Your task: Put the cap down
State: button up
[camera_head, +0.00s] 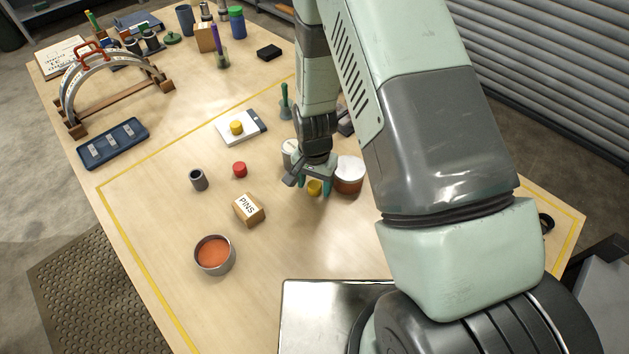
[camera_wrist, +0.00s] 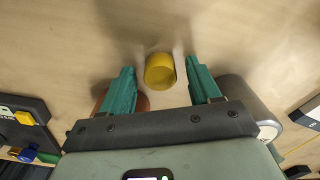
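A yellow cap (camera_head: 315,187) is on or just above the table below my gripper (camera_head: 312,178), partly hidden by it. In the wrist view, the yellow cap (camera_wrist: 160,71) lies between the two green fingers of my gripper (camera_wrist: 160,66), with a gap on each side. The fingers are open and do not touch it. A second yellow piece (camera_head: 237,127) sits on a white pad (camera_head: 228,134) further left. A red cap (camera_head: 239,169) stands on the bare table.
A white-and-brown round container (camera_head: 348,176) and a pale cylinder (camera_head: 290,152) stand close beside my gripper. A PINS box (camera_head: 248,210), a grey cup (camera_head: 198,180) and an orange-filled tin (camera_head: 214,254) are to the left. The table front of the gripper is clear.

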notch_tip(320, 180, up, 12)
notch_tip(320, 180, up, 19)
jog(key=n+t, duration=0.2)
send_over(315, 184)
jog(key=s+d, duration=0.4)
jog(key=d, duration=0.1)
jog(key=s+d+r+n+t, duration=0.1)
jog(key=s+d+r, duration=0.2)
jog(key=s+r, duration=0.3)
jog(key=s+d+r+n+t, duration=0.2)
jog(key=s+d+r, duration=0.1)
jog(key=s+r, duration=0.3)
jog(key=s, duration=0.2)
jog(key=shift+s+d+r+t, duration=0.15)
jog(key=shift+s+t, duration=0.15)
jog(key=shift+s, duration=0.05)
jog(key=shift+o, duration=0.5)
jog(key=shift+s+d+r, duration=0.1)
jog(key=shift+s, duration=0.25)
jog(key=shift+w, duration=0.1)
